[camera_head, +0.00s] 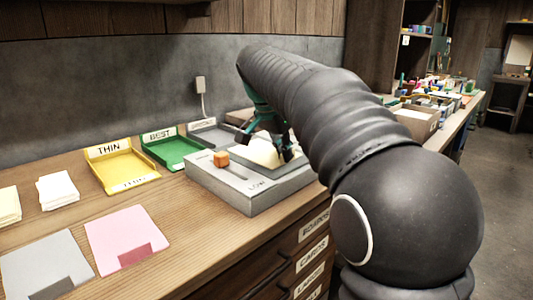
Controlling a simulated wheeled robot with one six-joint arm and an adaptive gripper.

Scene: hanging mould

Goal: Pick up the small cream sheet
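A small cream sheet (262,154) lies on the flat top plate of a grey box-like device (235,190) marked "LOW". My gripper (266,146) is above this plate at the sheet. Its two dark fingertips stand apart, one at the sheet's left and one at its right, so it looks open. The gripper and arm hide part of the sheet. I cannot tell whether the fingers touch it. A small stack of cream sheets (58,190) lies at the left of the bench, and another cream stack (8,205) is at the left edge.
An orange knob (221,159) stands on the device. Behind are a yellow tray marked "THIN" (148,167), a green tray marked "BEST" (178,150) and a grey tray (207,136). Pink (120,228) and grey (35,262) notched sheets lie at the front left.

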